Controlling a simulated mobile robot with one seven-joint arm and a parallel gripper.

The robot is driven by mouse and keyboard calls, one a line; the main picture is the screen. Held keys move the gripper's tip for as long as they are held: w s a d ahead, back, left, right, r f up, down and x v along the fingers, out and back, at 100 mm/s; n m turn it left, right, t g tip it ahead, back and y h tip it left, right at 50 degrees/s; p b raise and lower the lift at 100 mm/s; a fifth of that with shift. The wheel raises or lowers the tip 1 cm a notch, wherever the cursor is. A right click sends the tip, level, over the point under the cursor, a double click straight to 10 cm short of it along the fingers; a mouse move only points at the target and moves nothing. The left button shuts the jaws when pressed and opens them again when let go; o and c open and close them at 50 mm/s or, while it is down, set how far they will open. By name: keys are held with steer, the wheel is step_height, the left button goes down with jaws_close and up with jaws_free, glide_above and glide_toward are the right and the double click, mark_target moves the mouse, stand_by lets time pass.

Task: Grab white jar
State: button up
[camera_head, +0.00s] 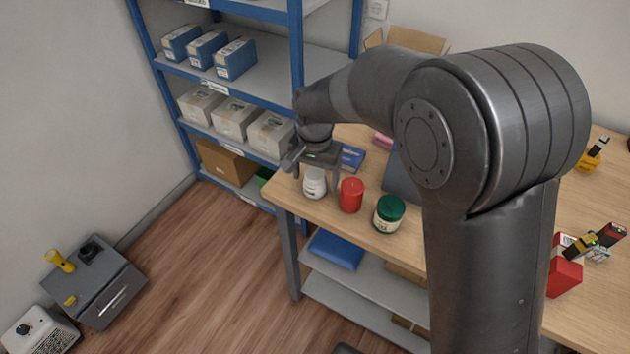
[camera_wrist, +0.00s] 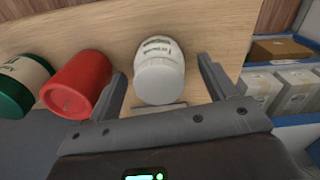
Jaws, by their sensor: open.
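The white jar (camera_head: 314,183) stands upright near the left end of the wooden counter in the head view. It also shows in the wrist view (camera_wrist: 160,72), with its lid toward the camera and a grey-green label band on its side. My gripper (camera_head: 316,190) is open above and around the jar. In the wrist view my gripper (camera_wrist: 163,82) has one finger on each side of the jar, with a gap on both sides. The left finger in that view lies close to the red jar.
A red jar (camera_head: 350,195) and a green-lidded jar (camera_head: 389,213) stand to the right of the white jar. A blue box (camera_head: 352,157) lies behind. The counter's left edge is close, with blue-framed shelves (camera_head: 260,85) beyond it.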

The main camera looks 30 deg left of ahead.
step_height(320, 180, down, 2)
steer(key=shift+f, duration=0.1)
steer(key=c, duration=1.1)
steer(key=shift+c, duration=0.2)
